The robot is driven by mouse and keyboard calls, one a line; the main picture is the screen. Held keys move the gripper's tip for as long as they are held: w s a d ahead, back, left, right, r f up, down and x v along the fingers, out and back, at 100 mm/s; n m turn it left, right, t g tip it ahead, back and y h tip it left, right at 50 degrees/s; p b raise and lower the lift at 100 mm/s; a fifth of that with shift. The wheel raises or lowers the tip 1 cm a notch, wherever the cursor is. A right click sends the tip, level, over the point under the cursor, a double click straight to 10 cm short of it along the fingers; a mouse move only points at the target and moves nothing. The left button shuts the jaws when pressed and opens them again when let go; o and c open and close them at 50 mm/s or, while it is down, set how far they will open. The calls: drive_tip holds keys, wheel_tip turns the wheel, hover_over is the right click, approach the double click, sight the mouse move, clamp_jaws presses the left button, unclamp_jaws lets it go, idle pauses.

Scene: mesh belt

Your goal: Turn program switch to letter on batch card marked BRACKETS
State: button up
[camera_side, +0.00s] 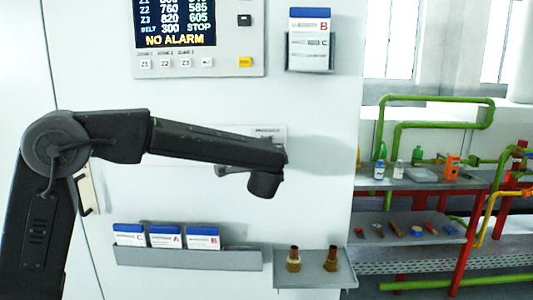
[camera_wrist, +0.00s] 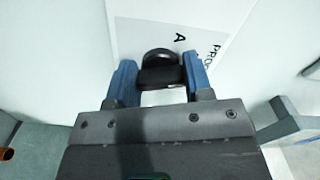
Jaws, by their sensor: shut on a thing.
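The program switch is a black knob (camera_wrist: 160,62) on a white label plate in the wrist view. A letter A and part of a word starting "PRO" show on the plate, both turned sideways in the picture. My gripper (camera_wrist: 160,77) has its blue fingers on either side of the knob, shut on it. In the side view my arm hides the knob and most of its plate (camera_side: 270,129). Blue-topped batch cards lettered C (camera_side: 129,236), A (camera_side: 165,236) and B (camera_side: 203,238) stand in the lower rack. Their printed names are too small to read.
The control panel (camera_side: 199,72) above reads NO ALARM. A small shelf (camera_side: 313,280) below carries two brass fittings. Pipes and shelving stand at right.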

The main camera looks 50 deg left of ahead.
drive_tip(key=shift+n, duration=0.4)
drive_tip(key=o, duration=0.9)
drive_tip(key=v, duration=1.4)
drive_tip(key=shift+a, duration=0.1)
